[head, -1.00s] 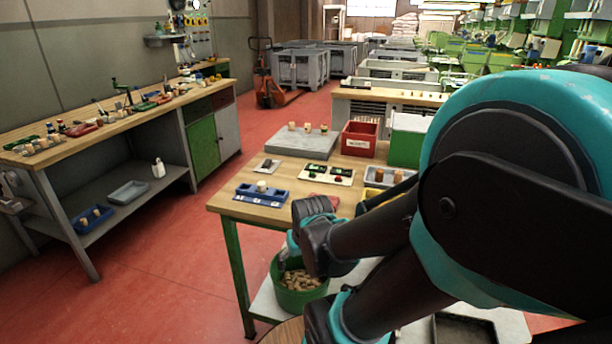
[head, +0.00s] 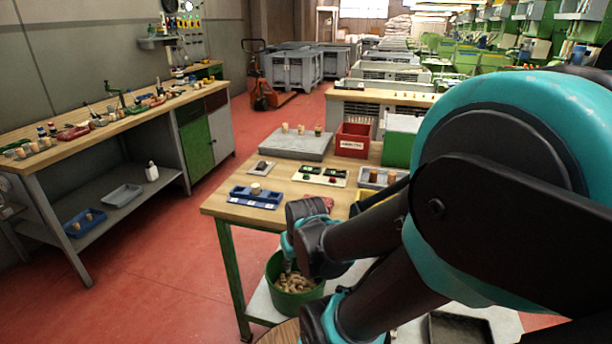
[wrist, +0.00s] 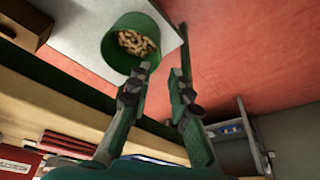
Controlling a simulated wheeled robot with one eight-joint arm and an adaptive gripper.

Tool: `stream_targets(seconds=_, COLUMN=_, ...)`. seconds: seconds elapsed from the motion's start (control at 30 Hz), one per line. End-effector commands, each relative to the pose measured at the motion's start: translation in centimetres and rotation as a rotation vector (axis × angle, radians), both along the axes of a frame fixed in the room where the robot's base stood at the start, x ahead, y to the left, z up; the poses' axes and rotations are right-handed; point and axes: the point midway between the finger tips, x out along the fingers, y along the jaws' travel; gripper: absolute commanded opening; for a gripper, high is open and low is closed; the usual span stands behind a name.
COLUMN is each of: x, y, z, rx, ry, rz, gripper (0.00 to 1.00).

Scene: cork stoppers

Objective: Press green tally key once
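A pale tally panel (head: 318,178) lies on the wooden workbench in the head view. It has two dark units with green on them and small keys in front. The keys are too small to tell apart surely; a red spot shows at the right one. My gripper (head: 288,247) is low at the bench's front edge, above a green bucket of corks (head: 292,288), well short of the panel. In the wrist view its two fingers (wrist: 165,72) are apart with nothing between them. The panel cannot be made out in the wrist view.
On the workbench (head: 225,205) stand a blue tray (head: 255,198), a small grey device (head: 262,167), a grey slab with corks (head: 290,146), a red bin (head: 354,140) and a grey tray (head: 380,180). My arm hides the bench's right side. Red floor is open at left.

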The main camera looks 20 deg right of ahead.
Motion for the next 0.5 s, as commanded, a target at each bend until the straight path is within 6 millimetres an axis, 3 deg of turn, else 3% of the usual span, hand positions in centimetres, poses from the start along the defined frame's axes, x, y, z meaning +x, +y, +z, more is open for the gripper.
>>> stream_targets(seconds=0.13, x=0.0, y=0.0, z=0.0, rx=0.0, ry=0.0, rz=0.0, gripper=0.0)
stream_targets(seconds=0.5, x=0.0, y=0.0, z=0.0, rx=0.0, ry=0.0, rz=0.0, gripper=0.0)
